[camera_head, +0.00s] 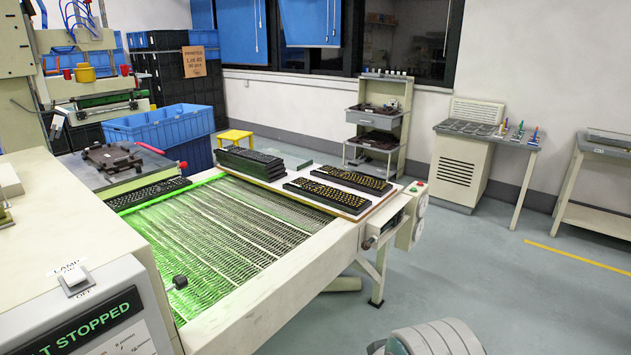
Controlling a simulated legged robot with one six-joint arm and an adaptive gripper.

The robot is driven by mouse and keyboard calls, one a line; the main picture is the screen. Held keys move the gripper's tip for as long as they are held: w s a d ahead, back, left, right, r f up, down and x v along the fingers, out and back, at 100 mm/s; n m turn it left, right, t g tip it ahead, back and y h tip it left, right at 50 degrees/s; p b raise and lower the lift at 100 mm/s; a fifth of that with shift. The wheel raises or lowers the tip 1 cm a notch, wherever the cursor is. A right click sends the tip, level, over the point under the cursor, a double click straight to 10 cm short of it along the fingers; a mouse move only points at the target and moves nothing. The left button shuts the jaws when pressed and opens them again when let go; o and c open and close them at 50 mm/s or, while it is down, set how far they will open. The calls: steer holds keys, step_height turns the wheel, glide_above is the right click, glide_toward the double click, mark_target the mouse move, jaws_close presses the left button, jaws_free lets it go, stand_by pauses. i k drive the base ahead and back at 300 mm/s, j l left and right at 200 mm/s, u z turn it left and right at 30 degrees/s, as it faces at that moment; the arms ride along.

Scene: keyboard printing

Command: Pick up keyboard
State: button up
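Several black keyboards show in the head view. One keyboard (148,193) lies at the left end of the green-lit mesh conveyor belt (215,240). A stack of black keyboards (249,163) stands on the white board (305,178) at the far end of the conveyor. Two single keyboards lie flat and side by side on the same board, to the right of the stack: a nearer keyboard (325,194) and a farther keyboard (352,179). Both have yellowish key marks. I see no gripper fingers in this view, and nothing touches the keyboards.
A machine with a "BELT STOPPED" style display (90,325), partly cut off, stands at lower left. A press jig (112,160) and blue crates (160,122) are behind. A knob (369,243) projects at the conveyor's end. Open floor (480,260) lies to the right.

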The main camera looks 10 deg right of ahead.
mark_target(369, 185)
steer(key=i+l+u, duration=0.7)
steer(key=i+l, duration=0.15)
steer(key=l, duration=0.25)
steer(key=i+l, duration=0.2)
steer(key=l, duration=0.15)
steer(key=i+l, duration=0.2)
steer(key=l, duration=0.2)
steer(key=i+l+u, duration=0.1)
steer(key=i+l, duration=0.35)
steer(key=l, duration=0.3)
steer(key=i+l, duration=0.2)
steer(key=l, duration=0.2)
steer(key=i+l, duration=0.2)
steer(key=l, duration=0.2)
steer(key=i+l+u, duration=0.1)
steer(key=l, duration=0.25)
steer(key=i, duration=0.05)
